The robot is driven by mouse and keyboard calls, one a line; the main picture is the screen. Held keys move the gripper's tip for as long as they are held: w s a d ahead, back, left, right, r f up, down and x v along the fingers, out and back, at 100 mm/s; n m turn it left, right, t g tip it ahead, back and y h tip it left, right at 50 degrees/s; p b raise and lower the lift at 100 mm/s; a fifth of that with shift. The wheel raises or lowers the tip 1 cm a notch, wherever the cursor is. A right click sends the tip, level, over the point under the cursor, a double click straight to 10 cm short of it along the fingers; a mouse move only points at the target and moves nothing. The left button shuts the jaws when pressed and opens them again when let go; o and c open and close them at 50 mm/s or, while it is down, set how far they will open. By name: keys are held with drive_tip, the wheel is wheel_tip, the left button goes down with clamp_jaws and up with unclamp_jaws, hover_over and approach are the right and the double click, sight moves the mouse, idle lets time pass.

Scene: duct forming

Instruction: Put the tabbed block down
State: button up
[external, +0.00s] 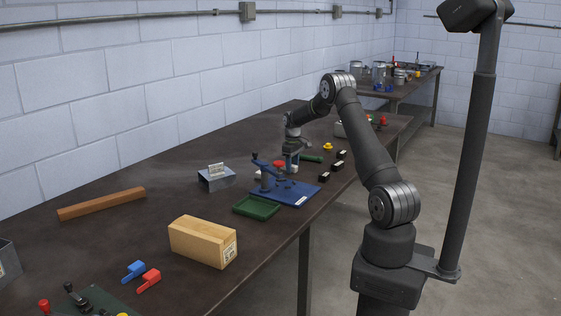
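My gripper (292,162) points down over the far edge of a blue fixture plate (298,200) on the dark table. A small pale piece shows at its fingertips, but it is too small to tell whether the fingers hold it or which piece it is. I cannot make out the tabbed block for certain. The blue plate carries a dark blue lever clamp (265,172) and a red knob (280,164) close to the gripper. A green tray (256,208) lies just in front of the plate.
Several black blocks with pale faces, one here (324,177), lie right of the plate.

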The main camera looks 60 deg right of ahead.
sight(293, 165)
wheel_tip(293, 165, up, 12)
drive_tip(key=shift+r, duration=0.15)
idle(0.5)
wheel_tip(293, 165, down, 13)
drive_tip(key=shift+r, duration=2.25)
drive_tip(key=shift+f, duration=0.1)
